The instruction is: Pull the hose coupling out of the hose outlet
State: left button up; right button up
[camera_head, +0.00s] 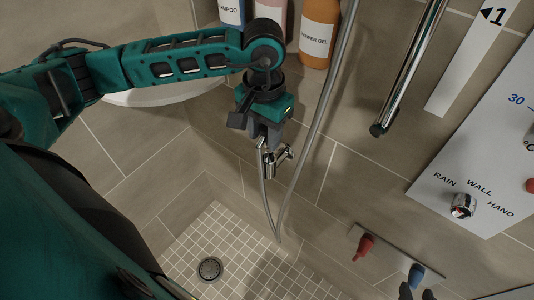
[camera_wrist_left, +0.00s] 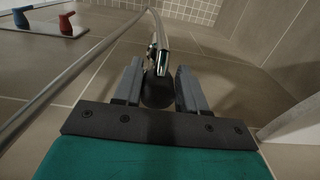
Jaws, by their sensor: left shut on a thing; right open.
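The grey hose (camera_head: 318,115) hangs from the top, loops low and rises to the hose coupling (camera_head: 260,143), a small chrome end piece just below my left gripper (camera_head: 264,139). My left gripper is shut on the coupling, mostly hidden by the fingers. The chrome hose outlet (camera_head: 271,166) is right beside and below it; I cannot tell whether they are still joined. In the left wrist view, a dark round part (camera_wrist_left: 157,92) and chrome pieces (camera_wrist_left: 160,56) show between and beyond the fingers of my left gripper (camera_wrist_left: 160,82). My right gripper (camera_head: 417,293) is open and empty at the bottom edge, partly cut off.
A chrome bar (camera_head: 408,70) and a control panel (camera_head: 490,150) with a knob (camera_head: 463,205) are at right. A plate holds a red tap (camera_head: 364,246) and a blue tap (camera_head: 416,275). Bottles (camera_head: 319,33) stand at top. The tiled floor (camera_head: 240,255) with its drain (camera_head: 210,268) is clear.

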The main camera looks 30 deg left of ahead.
aim_at(264, 130)
pick_arm(q)
jog(key=shift+r+p, duration=0.7)
jog(key=shift+r, duration=1.5)
